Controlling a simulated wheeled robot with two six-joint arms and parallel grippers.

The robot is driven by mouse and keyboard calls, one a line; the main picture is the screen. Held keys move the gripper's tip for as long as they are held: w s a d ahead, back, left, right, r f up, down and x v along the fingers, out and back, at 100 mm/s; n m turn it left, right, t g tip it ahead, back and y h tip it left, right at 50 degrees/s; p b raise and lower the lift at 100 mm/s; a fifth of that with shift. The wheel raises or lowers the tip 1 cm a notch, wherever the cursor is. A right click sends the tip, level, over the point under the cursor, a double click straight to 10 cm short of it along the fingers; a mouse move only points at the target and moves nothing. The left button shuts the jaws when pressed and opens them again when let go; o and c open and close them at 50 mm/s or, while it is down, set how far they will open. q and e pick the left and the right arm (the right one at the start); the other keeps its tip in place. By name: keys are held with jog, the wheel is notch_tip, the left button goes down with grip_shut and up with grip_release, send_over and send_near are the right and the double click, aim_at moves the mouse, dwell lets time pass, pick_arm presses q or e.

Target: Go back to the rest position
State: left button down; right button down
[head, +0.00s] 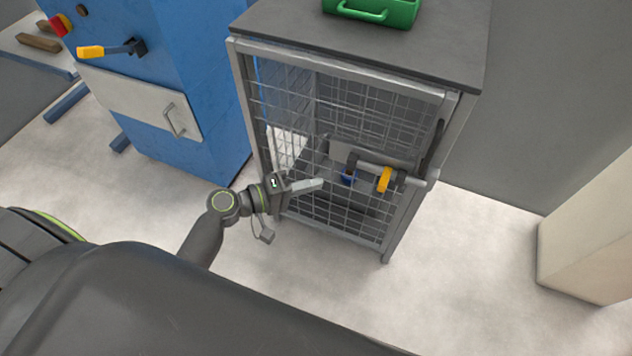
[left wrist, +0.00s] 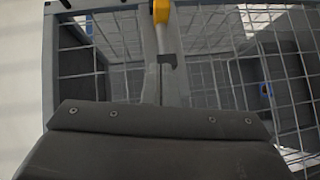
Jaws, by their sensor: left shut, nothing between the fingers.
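My left gripper (head: 308,185) is in front of the wire-mesh door of a grey cabinet (head: 236,62) in the head view. Its fingers are together with nothing between them, and they point right toward the mesh. I cannot tell whether they touch it. In the left wrist view the gripper's pale fingers (left wrist: 160,75) stand before the mesh, with a yellow part at the top. My right gripper is not in view.
A grey bar with a yellow collar (head: 384,179) sits on the mesh door. A green case (head: 372,12) stands on the cabinet. A blue machine (head: 190,90) stands at the left, a pale block (head: 590,235) at the right. Floor shows between them.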

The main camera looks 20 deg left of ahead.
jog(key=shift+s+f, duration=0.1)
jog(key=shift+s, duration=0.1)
